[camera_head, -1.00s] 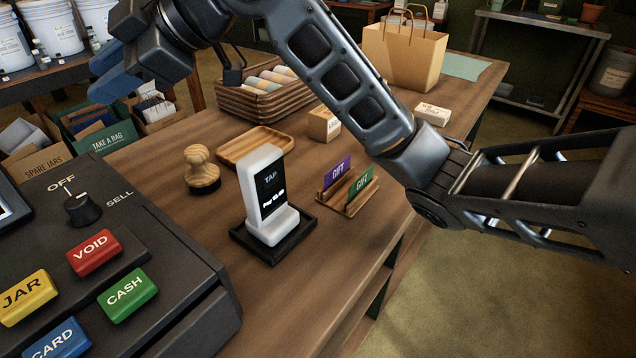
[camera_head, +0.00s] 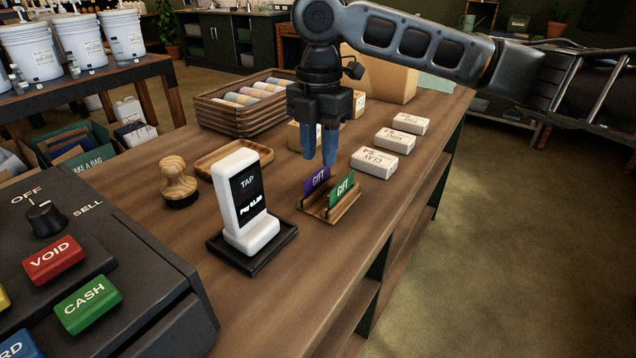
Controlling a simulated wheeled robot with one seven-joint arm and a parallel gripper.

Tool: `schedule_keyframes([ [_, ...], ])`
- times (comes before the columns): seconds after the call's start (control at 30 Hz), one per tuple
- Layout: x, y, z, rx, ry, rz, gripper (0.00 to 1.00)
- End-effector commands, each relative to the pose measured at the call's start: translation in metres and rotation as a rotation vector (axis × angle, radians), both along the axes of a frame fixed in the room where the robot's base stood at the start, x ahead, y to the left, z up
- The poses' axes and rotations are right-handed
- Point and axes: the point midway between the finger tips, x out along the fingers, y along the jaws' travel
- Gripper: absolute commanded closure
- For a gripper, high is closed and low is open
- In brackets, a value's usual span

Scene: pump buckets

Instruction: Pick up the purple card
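The purple card (camera_head: 316,180), marked GIFT, stands upright in a small wooden holder (camera_head: 318,210) on the counter. A green GIFT card (camera_head: 342,187) stands in the same holder, to its right and partly in front. My gripper (camera_head: 320,158) points straight down just above the cards, with its two blue fingers apart and nothing visible between them. The fingertips are close to the purple card's top edge in the picture; whether they touch it, I cannot tell.
A white card reader (camera_head: 238,205) on a black base stands left of the holder. Soap boxes (camera_head: 375,163) lie to the right. A wooden tray (camera_head: 225,160), a stamp (camera_head: 177,180) and a basket (camera_head: 225,115) stand behind. The counter in front of the holder is clear.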

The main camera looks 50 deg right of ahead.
Motion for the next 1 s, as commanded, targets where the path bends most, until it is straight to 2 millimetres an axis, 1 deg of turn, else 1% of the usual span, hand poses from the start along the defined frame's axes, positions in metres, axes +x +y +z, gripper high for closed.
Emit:
schedule_keyframes([
  [0.2, -0.001, 0.004, -0.031, 0.001, 0.000, -0.001, 0.68],
  [0.3, -0.001, 0.004, -0.042, 0.000, 0.000, -0.001, 0.68],
  [0.4, -0.001, 0.004, -0.047, 0.000, -0.002, 0.000, 0.68],
  [0.63, -0.001, 0.004, -0.047, 0.000, -0.002, -0.001, 0.69],
  [0.93, -0.001, 0.004, -0.047, 0.000, -0.002, -0.001, 0.97],
  [0.97, -0.001, 0.004, -0.047, 0.000, -0.002, -0.001, 1.00],
  [1.0, -0.001, 0.004, -0.047, 0.000, -0.002, -0.001, 1.00],
])
